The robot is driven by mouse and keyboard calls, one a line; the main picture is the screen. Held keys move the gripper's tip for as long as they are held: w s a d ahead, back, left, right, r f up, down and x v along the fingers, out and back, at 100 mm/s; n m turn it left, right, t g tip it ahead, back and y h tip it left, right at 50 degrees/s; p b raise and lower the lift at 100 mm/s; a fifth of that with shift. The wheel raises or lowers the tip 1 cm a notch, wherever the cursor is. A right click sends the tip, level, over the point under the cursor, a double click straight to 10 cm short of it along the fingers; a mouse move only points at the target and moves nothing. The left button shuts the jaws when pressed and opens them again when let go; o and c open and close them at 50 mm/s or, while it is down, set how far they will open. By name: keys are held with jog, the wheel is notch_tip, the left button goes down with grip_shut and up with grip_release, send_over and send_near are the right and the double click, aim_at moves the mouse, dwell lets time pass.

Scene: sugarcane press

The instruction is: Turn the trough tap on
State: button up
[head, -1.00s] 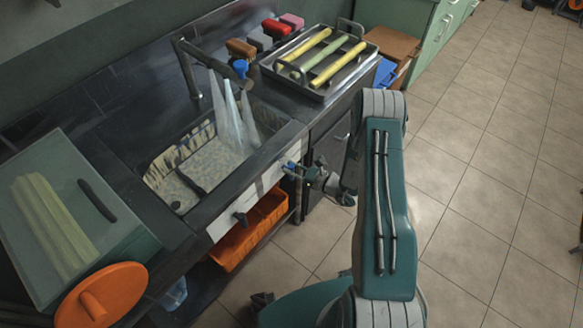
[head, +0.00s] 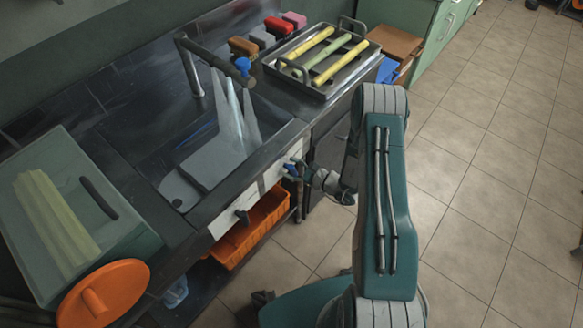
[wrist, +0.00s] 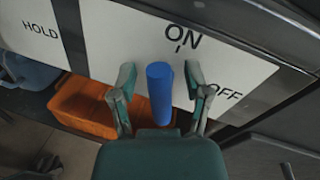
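The blue tap handle (wrist: 160,92) stands out from a white panel (wrist: 120,35) in the wrist view, just below the "ON" mark, with "OFF" to its right. My gripper (wrist: 160,77) is open, with one finger on each side of the handle. Gaps show between the fingers and the handle. In the head view my gripper (head: 297,172) is at the trough's front panel and hides most of the handle. Water jets (head: 228,118) fall from the spout pipe (head: 215,65) into the trough (head: 178,187).
A dark knob (head: 242,215) sits farther left on the panel. An orange bin (head: 252,226) is below it. A tray (head: 322,92) with yellow and green canes stands on the counter behind. The cane press box (head: 135,240) is at left.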

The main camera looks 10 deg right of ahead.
jog(key=v, duration=1.2)
jog(key=shift+f, duration=0.1)
jog(key=s+a+r+n+g, duration=0.2)
jog(key=a+r+n+g, duration=0.4)
jog(key=r, duration=0.4)
jog(key=s+a+r+n+g, duration=0.3)
jog(key=a+r+n+g, duration=0.15)
jog(key=r+n, duration=0.4)
jog(key=s+d+r+n+t+h, duration=0.1)
jog(key=s+r+n+h, duration=0.3)
jog(key=r, duration=0.5)
jog(key=s+d+r+n+t+h, duration=0.1)
jog(key=s+r+n+t+h, duration=0.2)
jog(key=s+r+h, duration=0.5)
jog(key=shift+s+d+r+n+h, duration=0.2)
jog(key=shift+s+r+n+h, duration=0.1)
jog(key=shift+s+r+n, duration=0.5)
